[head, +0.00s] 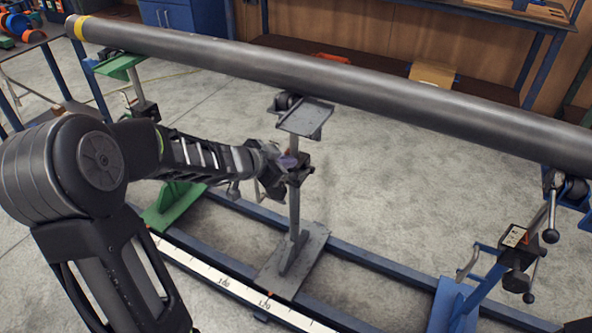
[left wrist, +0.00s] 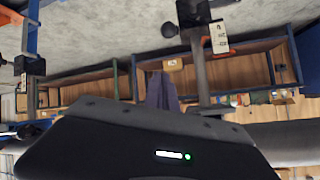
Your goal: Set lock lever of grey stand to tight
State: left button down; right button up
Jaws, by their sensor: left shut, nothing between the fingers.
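The grey stand (head: 294,210) stands mid-frame in the head view, its flat top plate (head: 305,118) below the long pipe. A dark clamp collar sits partway up its post. My left gripper (head: 286,160) is shut and empty beside this collar, partly covering it. The lock lever cannot be made out clearly in the head view. My right gripper is not in view.
The long grey pipe (head: 330,75) crosses above the stands. A green stand (head: 172,203) is at left, a blue stand (head: 455,303) with a lever (head: 551,210) at right. Blue rails (head: 350,265) and a white scale (head: 228,283) run along the floor. A workbench stands behind.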

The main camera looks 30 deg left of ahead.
aim_at(296, 176)
pick_arm(q)
jog(key=shift+f, duration=0.1)
jog(key=w+f+b, duration=0.1)
jog(key=f+b, duration=0.1)
jog(key=w+f+b, duration=0.1)
jog(key=w+f, duration=0.1)
jog(key=f, duration=0.1)
jog(key=w+f+b, duration=0.2)
jog(key=shift+w+a+f+b, duration=0.2)
jog(key=shift+w+f+b, duration=0.05)
jog(key=shift+f+b, duration=0.05)
dwell(0.4)
